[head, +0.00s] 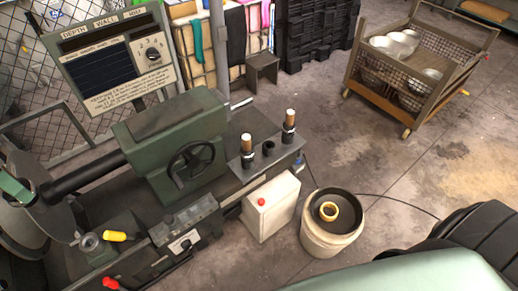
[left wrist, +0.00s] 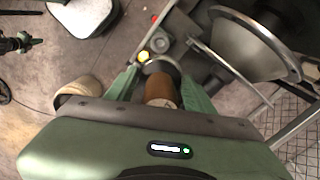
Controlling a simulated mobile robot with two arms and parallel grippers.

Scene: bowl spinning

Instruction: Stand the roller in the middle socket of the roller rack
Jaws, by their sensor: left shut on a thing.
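The roller rack (head: 273,160) is a dark plate at the right end of the green machine. Two rollers with wooden handles stand upright in it, a left one (head: 247,143) and a right one (head: 290,118). Between them the middle socket (head: 268,148) is an empty dark ring. My left gripper (left wrist: 159,76) is shut on a roller with a brown wooden handle (left wrist: 163,90), seen between its green fingers. In the head view a green part of my left gripper (head: 15,189) shows at the far left edge, far from the rack. My right gripper is not seen.
A large metal disc (left wrist: 250,45) is close to my left gripper.

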